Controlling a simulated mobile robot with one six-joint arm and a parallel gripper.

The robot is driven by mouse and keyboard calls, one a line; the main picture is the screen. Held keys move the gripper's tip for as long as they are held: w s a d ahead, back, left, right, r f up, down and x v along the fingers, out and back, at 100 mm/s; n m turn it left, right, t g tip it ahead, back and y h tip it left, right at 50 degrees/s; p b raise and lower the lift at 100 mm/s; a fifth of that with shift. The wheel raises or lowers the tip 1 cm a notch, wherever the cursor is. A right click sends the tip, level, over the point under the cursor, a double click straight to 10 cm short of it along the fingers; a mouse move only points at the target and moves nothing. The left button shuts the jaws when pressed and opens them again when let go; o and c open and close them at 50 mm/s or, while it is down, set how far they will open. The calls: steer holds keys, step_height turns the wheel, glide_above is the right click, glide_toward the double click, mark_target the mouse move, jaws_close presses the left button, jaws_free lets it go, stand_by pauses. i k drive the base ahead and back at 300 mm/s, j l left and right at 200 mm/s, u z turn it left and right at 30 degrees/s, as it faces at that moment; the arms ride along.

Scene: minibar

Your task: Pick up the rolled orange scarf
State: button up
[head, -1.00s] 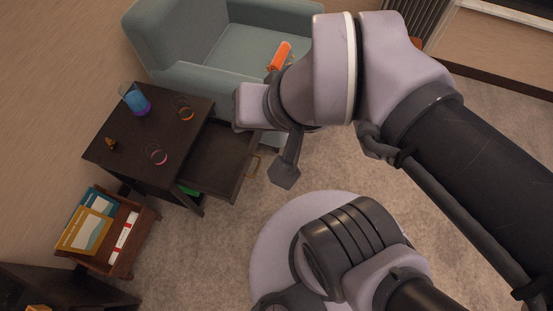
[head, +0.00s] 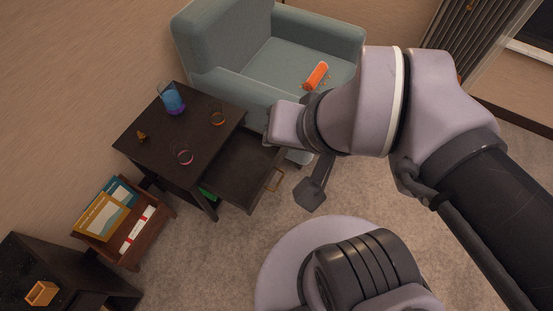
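The rolled orange scarf (head: 316,75) lies on the seat of the blue-grey armchair (head: 283,62), near the armrest on the right. It is a short bright orange roll, fully clear of my arm in this view. My gripper (head: 310,194) hangs below and in front of the armchair, over the carpet, apart from the scarf. Only one dark finger shows clearly; the rest of the gripper is hidden behind my wrist, so its opening cannot be seen.
A dark side table (head: 165,150) with its drawer (head: 240,170) pulled out stands left of my gripper. On it are a blue glass (head: 171,99), rings and a small brown object. A wooden rack (head: 125,240) with books stands at lower left. Carpet is open at right.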

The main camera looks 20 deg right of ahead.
mark_target(316, 77)
steer(key=i+l, duration=0.25)
steer(key=i+l+u, duration=0.1)
steer(key=i+l, duration=0.15)
steer(key=l, duration=0.25)
steer(key=i+l, duration=0.2)
steer(key=l, duration=0.15)
steer(key=i+l, duration=0.25)
steer(key=l, duration=0.15)
steer(key=i+l+u, duration=0.1)
steer(key=l, duration=0.25)
steer(key=i+l, duration=0.3)
steer(key=i+l+u, duration=0.1)
steer(key=i+l, duration=0.15)
steer(key=l, duration=0.25)
